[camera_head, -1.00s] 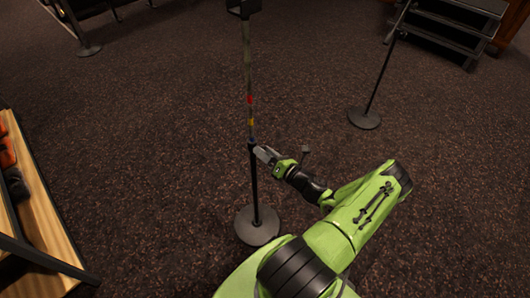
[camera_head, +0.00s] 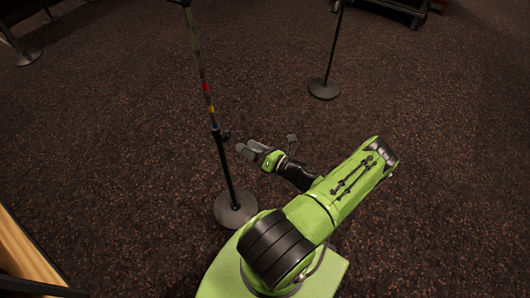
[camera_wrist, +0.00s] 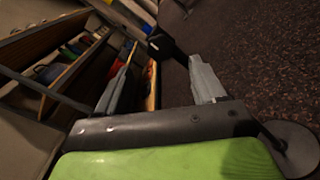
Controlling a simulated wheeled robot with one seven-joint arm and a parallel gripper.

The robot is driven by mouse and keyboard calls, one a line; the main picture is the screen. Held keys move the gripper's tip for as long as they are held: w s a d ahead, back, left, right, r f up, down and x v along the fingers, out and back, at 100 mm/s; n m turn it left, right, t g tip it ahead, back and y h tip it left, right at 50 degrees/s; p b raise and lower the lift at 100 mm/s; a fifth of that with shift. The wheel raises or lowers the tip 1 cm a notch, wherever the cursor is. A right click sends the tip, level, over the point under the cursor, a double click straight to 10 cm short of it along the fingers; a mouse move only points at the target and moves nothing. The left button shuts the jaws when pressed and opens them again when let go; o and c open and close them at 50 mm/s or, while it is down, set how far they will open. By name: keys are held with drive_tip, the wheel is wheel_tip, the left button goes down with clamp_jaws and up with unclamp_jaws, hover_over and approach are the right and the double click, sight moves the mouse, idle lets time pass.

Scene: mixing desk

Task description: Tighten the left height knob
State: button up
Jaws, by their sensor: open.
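A thin stand pole (camera_head: 225,165) rises from a round dark base (camera_head: 236,209) in the head view, with red and yellow bands on its upper tube. A small dark knob (camera_head: 226,136) sticks out to the right at the joint of the tubes. My gripper (camera_head: 244,149) is open and empty, just right of the pole and slightly below the knob, apart from it. In the wrist view, a black part of the stand (camera_wrist: 161,46), seemingly the knob and its collar, shows beyond my open fingers (camera_wrist: 158,88). The base shows at lower right (camera_wrist: 294,148).
A second stand with a round base (camera_head: 324,89) is farther back on the carpet. A wooden shelf edge (camera_head: 22,255) is at the lower left; the wrist view shows shelves with coloured items (camera_wrist: 72,50). The carpet right of my arm is clear.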

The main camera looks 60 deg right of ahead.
drive_tip(key=s, duration=0.7)
drive_tip(key=shift+s, duration=0.4)
drive_tip(key=shift+d, duration=0.1)
drive_tip(key=w+a+r+n+g+y+p, duration=0.2)
drive_tip(key=w+a+r+n+g+p, duration=0.15)
drive_tip(key=a+r+n+g, duration=0.8)
drive_tip(key=w+a+r+n+g+y+p, duration=0.4)
drive_tip(key=r+n, duration=0.5)
drive_tip(key=n, duration=0.7)
drive_tip(key=s+a+r+n+t+h+p, duration=0.1)
drive_tip(key=s+a+r+n+h, duration=0.2)
drive_tip(key=r+n, duration=0.5)
drive_tip(key=s+a+r+n+t+h+p, duration=0.2)
drive_tip(key=s+a+r+n, duration=0.4)
drive_tip(key=r, duration=0.5)
drive_tip(key=shift+s+a+r+n+h, duration=0.25)
drive_tip(key=shift+a+r+n+h, duration=0.15)
drive_tip(key=shift+a+n+h, duration=0.55)
